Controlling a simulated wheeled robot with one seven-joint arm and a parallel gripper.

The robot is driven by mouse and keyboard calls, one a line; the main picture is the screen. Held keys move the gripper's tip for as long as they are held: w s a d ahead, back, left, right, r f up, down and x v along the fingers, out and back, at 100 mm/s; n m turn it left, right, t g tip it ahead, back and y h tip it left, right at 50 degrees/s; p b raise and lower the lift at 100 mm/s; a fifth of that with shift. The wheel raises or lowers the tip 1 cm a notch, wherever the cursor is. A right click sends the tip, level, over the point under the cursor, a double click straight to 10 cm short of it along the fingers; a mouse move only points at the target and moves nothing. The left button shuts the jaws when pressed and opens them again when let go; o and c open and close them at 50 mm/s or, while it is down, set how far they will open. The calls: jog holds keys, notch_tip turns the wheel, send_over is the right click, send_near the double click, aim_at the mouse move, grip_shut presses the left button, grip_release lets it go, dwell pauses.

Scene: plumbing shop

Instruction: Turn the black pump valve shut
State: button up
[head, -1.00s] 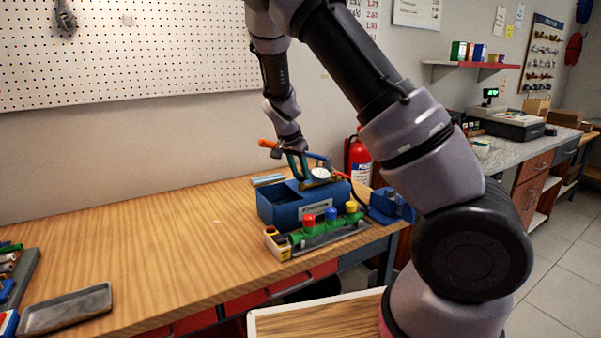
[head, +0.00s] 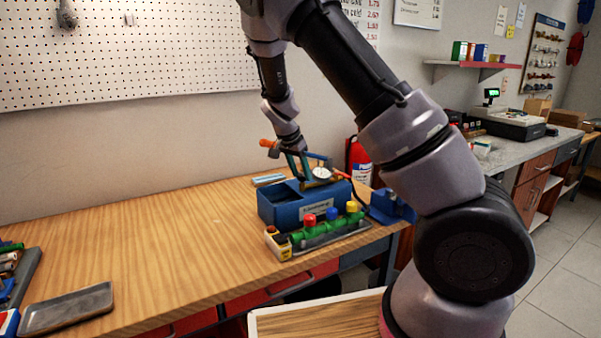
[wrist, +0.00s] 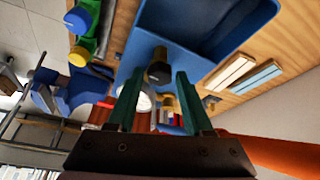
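The blue pump tank (head: 290,208) stands on the wooden bench, with a round white gauge (head: 321,173) at its top; the tank also fills the top of the wrist view (wrist: 180,45). A black knob, the pump valve (wrist: 159,74), shows in the wrist view at the tank's near wall. It is hidden in the head view. My gripper (head: 304,176) is over the tank, pointing down. Its two green fingers (wrist: 159,86) are apart, with the black knob seen between their tips. I cannot tell whether they touch it.
A green manifold (head: 330,230) with red, blue and yellow caps lies in front of the tank. A blue vise-like block (head: 392,205) is to its right, and a fire extinguisher (head: 359,160) behind. A grey tray (head: 68,308) is at left. The bench's middle is clear.

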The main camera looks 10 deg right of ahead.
jog(key=v, duration=1)
jog(key=shift+a+r, duration=0.15)
jog(key=shift+r, duration=0.2)
jog(key=shift+s, duration=0.1)
